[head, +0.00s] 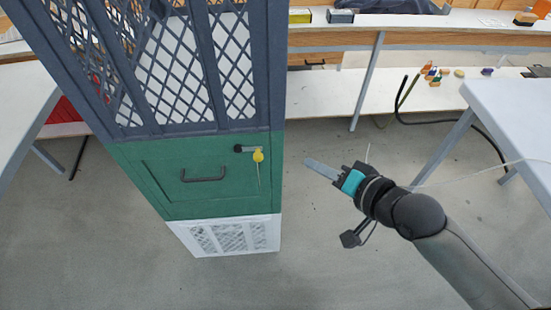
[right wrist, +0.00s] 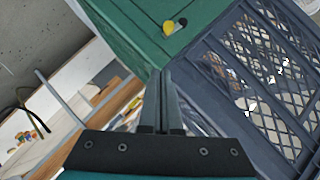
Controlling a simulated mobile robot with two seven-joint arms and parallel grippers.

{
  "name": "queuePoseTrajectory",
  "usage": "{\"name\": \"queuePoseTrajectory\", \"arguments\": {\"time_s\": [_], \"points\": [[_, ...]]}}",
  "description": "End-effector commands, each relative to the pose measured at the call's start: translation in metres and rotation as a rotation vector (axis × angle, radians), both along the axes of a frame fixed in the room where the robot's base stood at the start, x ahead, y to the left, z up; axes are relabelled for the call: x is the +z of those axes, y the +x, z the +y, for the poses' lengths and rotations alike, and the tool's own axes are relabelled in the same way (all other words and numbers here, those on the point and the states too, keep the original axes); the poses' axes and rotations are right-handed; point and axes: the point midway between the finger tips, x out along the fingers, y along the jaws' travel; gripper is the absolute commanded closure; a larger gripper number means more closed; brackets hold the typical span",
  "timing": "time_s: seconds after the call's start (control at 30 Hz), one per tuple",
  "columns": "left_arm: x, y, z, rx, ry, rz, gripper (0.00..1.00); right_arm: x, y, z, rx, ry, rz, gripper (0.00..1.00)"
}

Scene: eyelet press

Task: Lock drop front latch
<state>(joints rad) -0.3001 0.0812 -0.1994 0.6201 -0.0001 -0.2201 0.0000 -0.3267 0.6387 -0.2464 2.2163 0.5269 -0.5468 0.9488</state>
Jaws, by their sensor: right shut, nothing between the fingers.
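The green drop front (head: 170,190) is a panel on a tall cabinet, with a dark bar handle (head: 204,178) in its middle. It looks closed, flush with the cabinet face. The latch (head: 243,149) is a small dark piece at its upper right, with a yellow knob (head: 258,156) and a thin piece hanging below. The yellow knob also shows in the right wrist view (right wrist: 169,27). My right gripper (head: 308,163) is shut and empty, to the right of the cabinet and apart from the latch. In the right wrist view its fingers (right wrist: 164,74) point towards the cabinet. My left gripper is not in view.
Dark lattice doors (head: 180,70) stand above the green panel, and a white vented base (head: 228,238) is below. A white table (head: 515,110) is at the right, another (head: 20,105) at the left. A long bench (head: 430,22) runs behind.

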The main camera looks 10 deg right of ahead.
Motion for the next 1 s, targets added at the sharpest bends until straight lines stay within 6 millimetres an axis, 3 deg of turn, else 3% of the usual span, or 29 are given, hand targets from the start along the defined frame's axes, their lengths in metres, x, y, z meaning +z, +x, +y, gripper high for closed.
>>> {"name": "queuePoseTrajectory", "arguments": {"time_s": [0.17,0.57,1.0], "points": [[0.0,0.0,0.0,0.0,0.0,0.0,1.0,0.011,-0.003,0.006,0.014,0.022,-0.004,1.0],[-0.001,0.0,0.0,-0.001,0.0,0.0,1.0,0.009,0.0,0.007,0.011,0.021,-0.005,1.0],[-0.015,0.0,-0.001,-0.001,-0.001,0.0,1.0,-0.016,0.044,0.036,0.011,0.022,-0.006,1.0]]}}
